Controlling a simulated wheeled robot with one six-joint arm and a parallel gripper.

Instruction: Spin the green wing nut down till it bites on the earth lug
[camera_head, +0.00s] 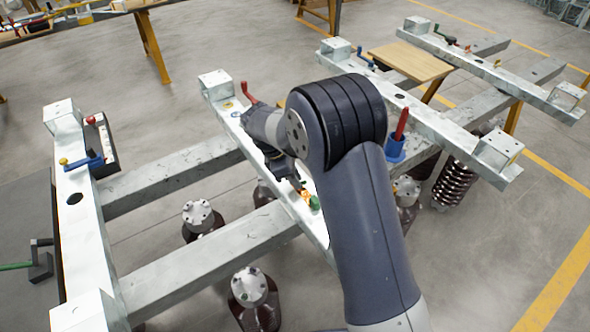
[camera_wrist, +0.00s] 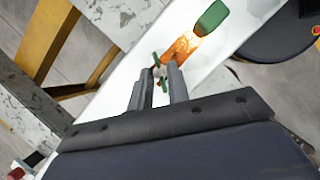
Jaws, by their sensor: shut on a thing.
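My gripper (camera_wrist: 160,72) is shut on the small green wing nut (camera_wrist: 155,58), and the nut's green wings show between and just past the fingertips. The rest of the nut and the stud under it are mostly hidden by the fingers. The copper-orange earth lug (camera_wrist: 181,46) lies right beside the fingertips on the white beam, with a green sleeve (camera_wrist: 211,18) at its far end. I cannot tell whether the nut touches the lug. In the head view my gripper (camera_head: 297,186) is low over the middle beam, with the lug's green sleeve (camera_head: 314,203) just beyond it.
The pale middle beam (camera_head: 228,107) carries a red-handled lever (camera_head: 247,92). A blue holder with a red handle (camera_head: 395,148) stands on the beam to the right. The left beam (camera_head: 82,240) holds a blue lever (camera_head: 82,162). Dark insulators (camera_head: 254,300) hang below the crossbars.

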